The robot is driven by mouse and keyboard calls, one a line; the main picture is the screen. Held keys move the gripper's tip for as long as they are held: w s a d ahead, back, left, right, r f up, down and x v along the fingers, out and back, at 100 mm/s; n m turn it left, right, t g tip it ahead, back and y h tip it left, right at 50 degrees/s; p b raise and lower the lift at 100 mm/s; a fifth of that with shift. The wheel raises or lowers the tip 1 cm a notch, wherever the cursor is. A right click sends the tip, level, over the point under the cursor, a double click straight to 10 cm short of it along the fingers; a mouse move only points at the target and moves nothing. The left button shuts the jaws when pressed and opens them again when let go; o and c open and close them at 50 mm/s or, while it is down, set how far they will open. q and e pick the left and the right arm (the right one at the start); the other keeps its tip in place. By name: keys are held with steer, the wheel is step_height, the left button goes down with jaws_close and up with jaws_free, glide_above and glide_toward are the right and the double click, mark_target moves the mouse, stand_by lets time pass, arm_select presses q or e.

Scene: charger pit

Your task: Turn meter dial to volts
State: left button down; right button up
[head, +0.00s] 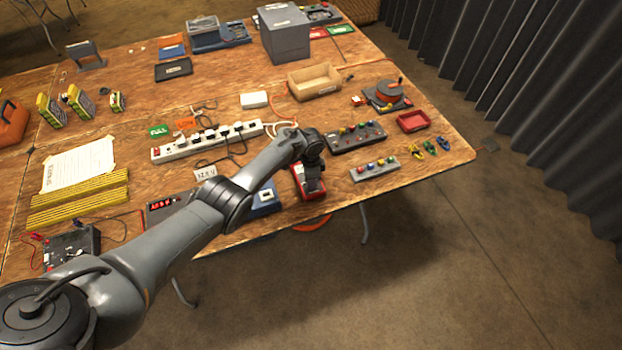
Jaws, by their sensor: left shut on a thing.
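The red meter (297,182) lies near the front edge of the wooden table, a little right of the table's middle. My left arm reaches in from the lower left, and my left gripper (314,185) points down onto the meter's face. It is shut on the meter dial, as far as I can tell. The dial, its markings and most of the face are hidden under the gripper, so the dial's setting cannot be read. My right gripper is not in view.
Right of the meter are a dark box with coloured knobs (356,137) and a grey strip with coloured buttons (374,169). A white power strip (207,142) lies behind my arm. A blue device (265,199) stands just left of the meter. A cardboard tray (314,82) is farther back.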

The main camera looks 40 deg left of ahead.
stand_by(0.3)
arm_select(q)
steer(key=c, duration=0.9)
jaws_free()
step_height(320, 180, up, 11)
steer(key=p, duration=0.5)
steer(key=shift+f, duration=0.1)
